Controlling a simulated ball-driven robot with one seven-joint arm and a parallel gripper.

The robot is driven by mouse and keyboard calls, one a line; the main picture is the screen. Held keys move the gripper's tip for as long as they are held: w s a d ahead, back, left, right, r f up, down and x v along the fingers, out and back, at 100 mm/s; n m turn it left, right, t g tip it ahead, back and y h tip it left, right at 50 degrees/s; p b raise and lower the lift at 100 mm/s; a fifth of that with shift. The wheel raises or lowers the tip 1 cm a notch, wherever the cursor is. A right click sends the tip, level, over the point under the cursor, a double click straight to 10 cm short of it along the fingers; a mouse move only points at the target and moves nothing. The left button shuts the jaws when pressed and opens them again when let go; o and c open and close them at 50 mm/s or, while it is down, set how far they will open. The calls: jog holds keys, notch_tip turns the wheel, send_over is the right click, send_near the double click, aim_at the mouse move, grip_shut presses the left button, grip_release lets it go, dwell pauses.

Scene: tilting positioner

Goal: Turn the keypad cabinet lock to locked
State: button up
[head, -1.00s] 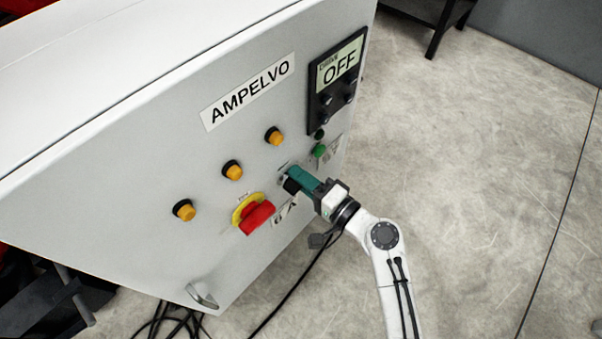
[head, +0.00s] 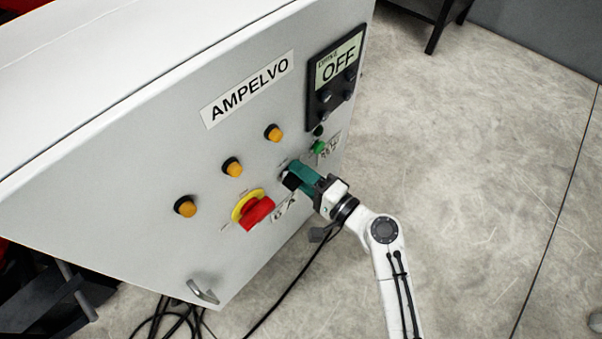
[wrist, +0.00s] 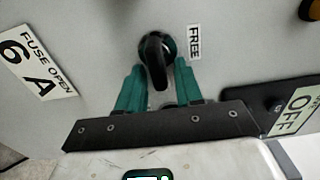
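I cannot make out a keypad.
A red-and-yellow rotary switch (head: 256,211) sits just left of my gripper. A green button (head: 318,147) and a black display unit reading OFF (head: 336,78) are above right. Orange buttons (head: 232,168) line the panel. A metal handle (head: 203,291) is below. Floor at right is clear.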

jog(key=v, duration=1)
jog(key=shift+s+d+p, duration=0.3)
jog(key=shift+p, duration=0.05)
dwell(0.3)
